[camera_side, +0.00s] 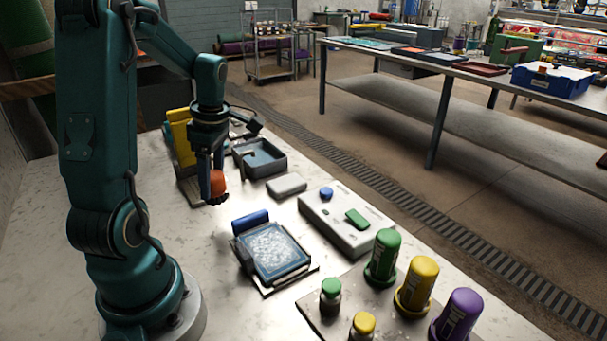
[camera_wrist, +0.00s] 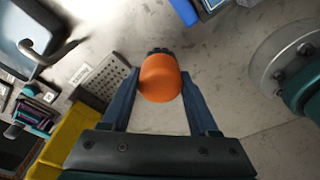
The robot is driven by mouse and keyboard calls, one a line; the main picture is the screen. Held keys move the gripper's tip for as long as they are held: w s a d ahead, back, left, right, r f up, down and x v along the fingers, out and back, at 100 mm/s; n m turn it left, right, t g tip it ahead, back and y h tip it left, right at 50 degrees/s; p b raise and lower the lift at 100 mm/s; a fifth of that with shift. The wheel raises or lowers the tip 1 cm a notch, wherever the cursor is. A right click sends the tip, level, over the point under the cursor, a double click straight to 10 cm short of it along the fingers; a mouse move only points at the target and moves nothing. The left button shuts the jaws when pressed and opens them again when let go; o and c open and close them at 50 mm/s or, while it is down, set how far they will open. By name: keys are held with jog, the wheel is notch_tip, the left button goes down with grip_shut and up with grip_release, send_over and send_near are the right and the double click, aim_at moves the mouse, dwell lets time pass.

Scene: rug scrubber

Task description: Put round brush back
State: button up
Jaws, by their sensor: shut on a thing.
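The round brush has an orange rounded body (camera_side: 218,183) and dark bristles beneath it. In the wrist view the orange body (camera_wrist: 160,78) sits between the two blue fingers, with dark bristles showing at its far edge. My gripper (camera_side: 212,180) is shut on it and points down. The brush is low over the white table; I cannot tell whether the bristles touch it. A perforated grey plate (camera_wrist: 106,82) with a small label lies left of the brush in the wrist view.
A yellow holder (camera_side: 181,135) and a grey basin (camera_side: 260,158) with a tap stand behind. A grey block (camera_side: 287,186), a control box (camera_side: 345,222), a framed soapy rug sample (camera_side: 273,254) and green, yellow and purple bottles (camera_side: 457,315) stand to the right. Bare table lies before the brush.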

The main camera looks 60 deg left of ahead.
aim_at(217, 201)
jog(key=shift+f, duration=2.75)
jog(key=shift+f, duration=0.15)
jog(key=o, duration=1.3)
jog(key=shift+c, duration=0.2)
